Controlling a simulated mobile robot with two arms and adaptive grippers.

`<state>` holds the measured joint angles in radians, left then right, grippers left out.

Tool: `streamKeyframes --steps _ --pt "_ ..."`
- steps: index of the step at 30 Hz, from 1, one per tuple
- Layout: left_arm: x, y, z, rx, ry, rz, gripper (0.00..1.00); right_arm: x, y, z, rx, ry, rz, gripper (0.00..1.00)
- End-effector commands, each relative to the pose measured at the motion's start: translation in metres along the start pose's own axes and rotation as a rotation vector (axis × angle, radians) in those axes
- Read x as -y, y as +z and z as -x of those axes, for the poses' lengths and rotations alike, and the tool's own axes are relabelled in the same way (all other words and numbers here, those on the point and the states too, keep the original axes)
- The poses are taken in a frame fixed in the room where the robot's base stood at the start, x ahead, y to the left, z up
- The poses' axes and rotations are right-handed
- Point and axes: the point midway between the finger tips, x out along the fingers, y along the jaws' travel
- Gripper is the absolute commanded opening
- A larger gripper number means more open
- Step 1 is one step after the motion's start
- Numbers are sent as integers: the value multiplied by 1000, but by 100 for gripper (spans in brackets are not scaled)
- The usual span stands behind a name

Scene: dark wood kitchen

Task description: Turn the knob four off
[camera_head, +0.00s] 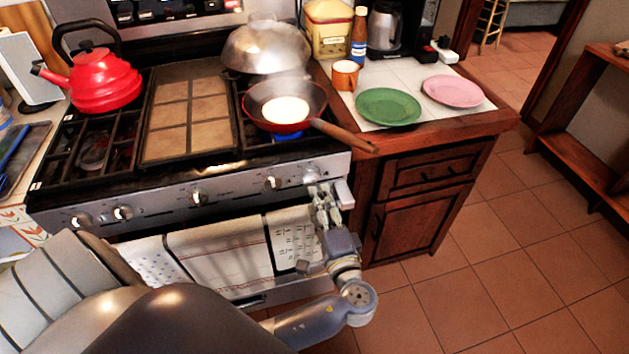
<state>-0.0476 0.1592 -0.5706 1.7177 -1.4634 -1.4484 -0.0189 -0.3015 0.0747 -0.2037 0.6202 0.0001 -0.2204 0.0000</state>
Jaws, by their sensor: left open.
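The stove's front panel carries a row of several round knobs, with the rightmost knob (311,174) just above my left gripper's fingers and another knob (272,183) to its left. No numbers are readable, so I cannot tell by label which is knob four. My left gripper (327,192) is open and empty, fingers pointing up at the right end of the panel. I cannot tell whether a finger touches the rightmost knob. A blue flame (288,136) burns under the red frying pan (307,108) at the stove's right. My right gripper is not in view.
A towel (220,248) hangs on the oven front below the knobs. The pan's wooden handle (345,136) sticks out over the counter edge. A red kettle (104,82) stands at the left. Green (388,106) and pink (453,91) plates lie on the right counter. Floor at right is clear.

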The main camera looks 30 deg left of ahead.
Motion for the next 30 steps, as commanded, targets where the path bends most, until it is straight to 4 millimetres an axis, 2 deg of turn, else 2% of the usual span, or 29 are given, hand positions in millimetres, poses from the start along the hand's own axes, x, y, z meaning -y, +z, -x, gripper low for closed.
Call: streamKeyframes --steps 3,10,15,23,25,27,28,30 --pt "3 0 -25 1 -3 -3 46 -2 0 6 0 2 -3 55" --pt "1 0 -60 0 0 -3 46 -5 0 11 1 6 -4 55" --pt "-1 0 -71 -1 2 -2 46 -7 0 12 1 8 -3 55" --pt "-1 0 -72 -1 3 -1 46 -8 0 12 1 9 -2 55" --pt "-1 0 -72 -1 3 -1 34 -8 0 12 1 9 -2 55" --pt "-1 0 -72 -1 3 -1 18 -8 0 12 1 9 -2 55" --pt "-1 0 -72 -1 3 -1 15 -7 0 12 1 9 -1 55" --pt "-1 0 -72 -1 3 -1 15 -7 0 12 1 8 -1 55"
